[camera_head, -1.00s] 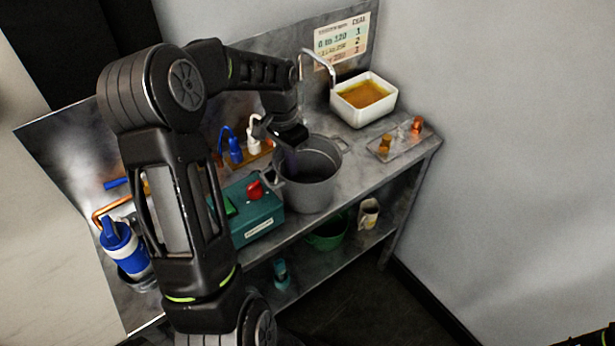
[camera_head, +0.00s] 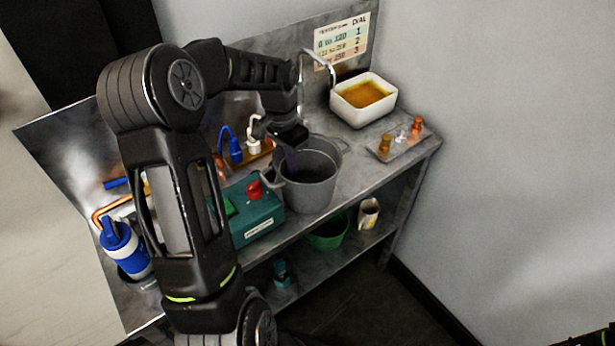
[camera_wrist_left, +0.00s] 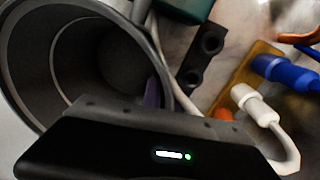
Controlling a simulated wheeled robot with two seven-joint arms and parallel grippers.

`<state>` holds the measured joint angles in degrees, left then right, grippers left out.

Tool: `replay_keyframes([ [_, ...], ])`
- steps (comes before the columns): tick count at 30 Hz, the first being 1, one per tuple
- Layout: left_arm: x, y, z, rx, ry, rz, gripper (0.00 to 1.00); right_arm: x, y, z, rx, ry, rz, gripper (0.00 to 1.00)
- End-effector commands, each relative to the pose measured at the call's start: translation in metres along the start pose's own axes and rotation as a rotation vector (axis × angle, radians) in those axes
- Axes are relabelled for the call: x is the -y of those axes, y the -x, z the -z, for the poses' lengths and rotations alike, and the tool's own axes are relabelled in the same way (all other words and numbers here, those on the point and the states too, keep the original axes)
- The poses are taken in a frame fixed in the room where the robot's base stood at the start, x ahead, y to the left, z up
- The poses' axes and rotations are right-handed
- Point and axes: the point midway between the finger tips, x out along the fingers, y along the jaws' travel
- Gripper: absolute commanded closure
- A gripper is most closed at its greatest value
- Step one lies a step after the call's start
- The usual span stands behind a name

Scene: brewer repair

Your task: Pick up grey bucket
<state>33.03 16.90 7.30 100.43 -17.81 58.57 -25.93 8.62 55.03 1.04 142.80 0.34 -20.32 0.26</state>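The grey bucket (camera_head: 309,185) stands upright on the metal bench, with a loop handle on each side of its rim. My left gripper (camera_head: 293,148) reaches down at its rear left rim. In the left wrist view the open mouth of the bucket (camera_wrist_left: 70,60) fills the left side, and a purplish finger (camera_wrist_left: 153,92) lies against the inside of the wall. The gripper looks shut on the rim; the outer finger is mostly hidden.
A teal box (camera_head: 256,213) with a red knob stands close to the bucket's left. A white basin (camera_head: 350,112) with amber liquid is behind right, near a clear plate with pegs (camera_head: 400,143). Blue (camera_head: 236,150) and white plugs are behind. A green bowl (camera_head: 329,236) sits on the lower shelf.

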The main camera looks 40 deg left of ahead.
Motion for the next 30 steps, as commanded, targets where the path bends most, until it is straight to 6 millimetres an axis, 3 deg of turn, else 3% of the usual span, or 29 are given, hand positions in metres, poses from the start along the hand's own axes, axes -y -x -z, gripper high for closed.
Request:
replay_keyframes([
  [8,0.0,0.001,0.0,-0.001,0.0,0.0,1.0,0.0,0.0,0.0,0.0,0.0,0.0,0.64],
  [13,-0.001,0.011,0.001,-0.003,0.0,0.002,1.0,-0.001,-0.002,0.0,-0.001,0.0,0.001,0.64],
  [24,-0.008,0.077,0.001,-0.004,0.0,0.002,1.0,-0.003,-0.011,0.002,-0.003,0.003,0.004,0.64],
  [30,-0.011,0.098,0.0,-0.001,0.0,0.0,1.0,-0.004,-0.012,0.002,-0.004,0.003,0.005,0.64],
])
